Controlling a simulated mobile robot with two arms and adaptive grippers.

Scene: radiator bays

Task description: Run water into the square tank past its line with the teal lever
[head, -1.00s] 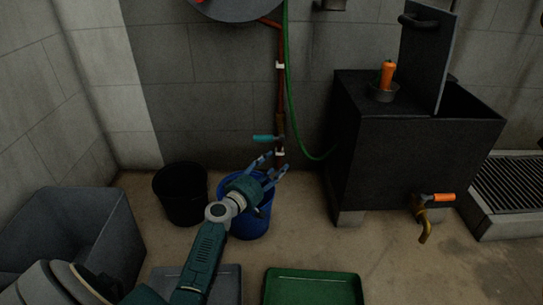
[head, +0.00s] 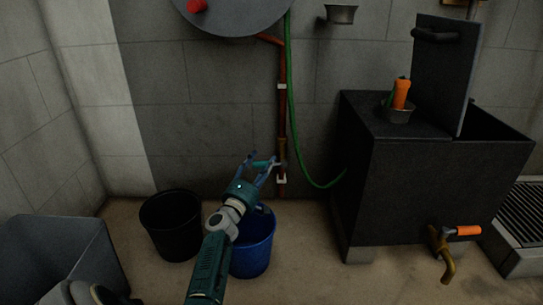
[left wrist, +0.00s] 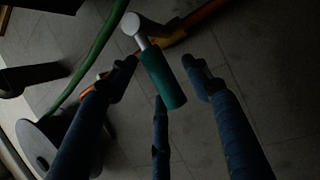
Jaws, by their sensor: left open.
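The teal lever (head: 262,164) sits on the copper pipe (head: 282,125) low on the back wall. In the left wrist view the lever (left wrist: 163,78) lies between the spread fingers, with its metal stem at upper left. My left gripper (head: 263,160) is open around the lever; I cannot tell whether any finger touches it. The square black tank (head: 440,185) stands at right with its raised lid panel (head: 444,75). The green hose (head: 294,110) runs down the wall and ends at the tank's left side. The tank's line and water level are not visible. My right gripper is out of view.
A blue bucket (head: 253,255) stands under my left gripper, with a black bucket (head: 170,222) to its left. A grey bin (head: 75,250) is at far left. The tank's front has a brass tap with an orange handle (head: 467,231).

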